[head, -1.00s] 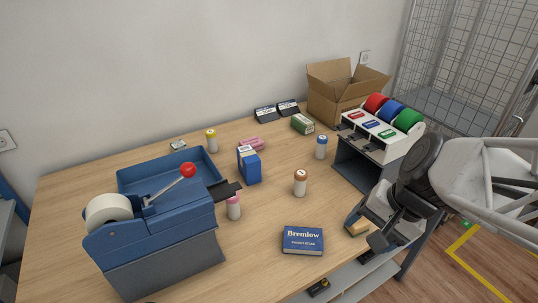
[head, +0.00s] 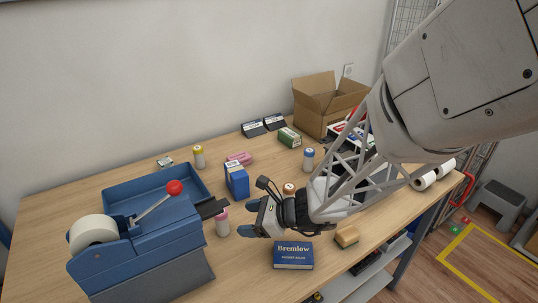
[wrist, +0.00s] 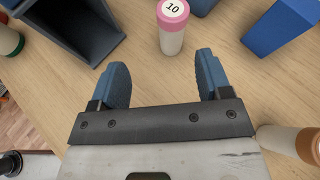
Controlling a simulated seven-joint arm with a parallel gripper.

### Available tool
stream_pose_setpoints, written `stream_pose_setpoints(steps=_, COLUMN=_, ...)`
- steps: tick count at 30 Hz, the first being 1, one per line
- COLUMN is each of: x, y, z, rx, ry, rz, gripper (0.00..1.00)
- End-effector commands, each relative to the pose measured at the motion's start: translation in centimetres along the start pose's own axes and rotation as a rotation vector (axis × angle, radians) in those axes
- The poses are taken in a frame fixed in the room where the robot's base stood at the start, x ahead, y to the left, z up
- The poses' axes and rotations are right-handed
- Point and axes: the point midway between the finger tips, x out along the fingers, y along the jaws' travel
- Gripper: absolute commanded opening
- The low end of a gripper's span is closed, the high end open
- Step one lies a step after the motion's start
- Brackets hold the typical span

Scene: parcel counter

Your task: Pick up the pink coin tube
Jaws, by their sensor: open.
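The pink coin tube (head: 222,223) stands upright on the wooden counter, just right of the blue tape machine. In the wrist view the pink coin tube (wrist: 172,28) has a pink cap marked 10 and a white body. It stands beyond the fingertips, between their lines and a little right of centre. My gripper (head: 247,222) is open and empty, to the right of the tube in the head view. Both blue fingers show in the wrist view (wrist: 162,72), apart from the tube.
The blue tape machine (head: 150,240) stands close left of the tube. A blue box (head: 236,182) stands behind it. A brown-capped tube (wrist: 290,142) is beside my gripper, partly hidden in the head view. A Bremlow book (head: 293,254) and tan block (head: 346,237) lie in front.

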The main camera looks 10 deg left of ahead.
Motion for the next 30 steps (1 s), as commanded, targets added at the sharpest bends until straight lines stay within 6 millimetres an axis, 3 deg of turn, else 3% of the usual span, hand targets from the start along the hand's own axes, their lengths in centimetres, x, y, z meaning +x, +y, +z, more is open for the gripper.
stream_pose_setpoints(steps=6, x=2.7, y=-0.8, z=-1.1, rx=0.13, ry=-0.035, rz=-0.045, gripper=0.71)
stream_pose_setpoints(steps=20, x=3.1, y=-1.0, z=-1.2, rx=0.15, ry=-0.04, rz=-0.054, gripper=0.71)
stream_pose_setpoints(steps=30, x=5.2, y=-1.1, z=-1.1, rx=0.149, ry=-0.04, rz=-0.053, gripper=0.71)
